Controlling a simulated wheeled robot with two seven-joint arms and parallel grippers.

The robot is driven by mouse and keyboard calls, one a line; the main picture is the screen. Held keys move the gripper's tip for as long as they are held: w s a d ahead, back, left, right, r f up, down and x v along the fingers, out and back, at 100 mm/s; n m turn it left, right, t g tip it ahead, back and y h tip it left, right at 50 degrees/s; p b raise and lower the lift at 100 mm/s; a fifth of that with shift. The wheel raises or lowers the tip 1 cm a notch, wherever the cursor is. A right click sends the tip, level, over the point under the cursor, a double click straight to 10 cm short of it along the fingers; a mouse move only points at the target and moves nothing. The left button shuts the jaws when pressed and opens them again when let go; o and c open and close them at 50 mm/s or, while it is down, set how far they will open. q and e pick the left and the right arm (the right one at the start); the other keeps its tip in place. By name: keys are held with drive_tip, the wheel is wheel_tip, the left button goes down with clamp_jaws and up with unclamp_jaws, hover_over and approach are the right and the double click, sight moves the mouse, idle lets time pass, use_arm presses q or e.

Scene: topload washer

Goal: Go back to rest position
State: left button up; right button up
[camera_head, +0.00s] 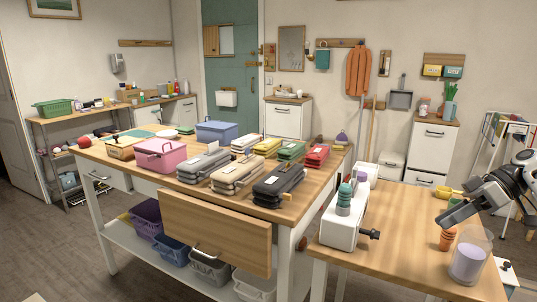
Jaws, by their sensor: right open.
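My right gripper (458,212), black with a white and grey arm, comes in from the right edge above the small wooden table (385,247). Its jaws are open and I see nothing held between them. It is above and near an orange stacked item (447,239) and a clear container with pale purple contents (468,262). I cannot tell the exact gap. My left gripper is not in view. No washer shows in this view.
A white machine (340,228) with teal spools stands on the small table. Floor shows at lower left.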

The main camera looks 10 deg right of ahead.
drive_tip(key=s+a+f+n+g+h, duration=0.1)
drive_tip(key=s+a+f+g+h, duration=0.2)
drive_tip(key=a+f, duration=0.8)
drive_tip(key=s+a+f+g+h, duration=0.25)
drive_tip(key=s+a+f, duration=0.35)
drive_tip(key=f, duration=0.8)
drive_tip(key=s+a+f+m+t+h, duration=0.1)
drive_tip(key=s+a+f+t+h, duration=0.2)
drive_tip(key=s+a, duration=0.65)
drive_tip(key=s+r+m+t+h, duration=0.1)
drive_tip(key=s+r+m+t, duration=0.4)
drive_tip(key=s, duration=0.4)
use_arm(q)
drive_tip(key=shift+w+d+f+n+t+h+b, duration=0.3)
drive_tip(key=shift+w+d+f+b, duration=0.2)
drive_tip(key=shift+b, duration=1.9)
use_arm(e)
drive_tip(key=w+a+f+m+t+y, duration=0.1)
drive_tip(key=w+a+f+t+y, duration=0.2)
drive_tip(key=w+a+f+t, duration=0.2)
drive_tip(key=shift+w+a+f+t, duration=0.35)
drive_tip(key=shift+w+a+f, duration=0.4)
drive_tip(key=shift+a+f, duration=0.15)
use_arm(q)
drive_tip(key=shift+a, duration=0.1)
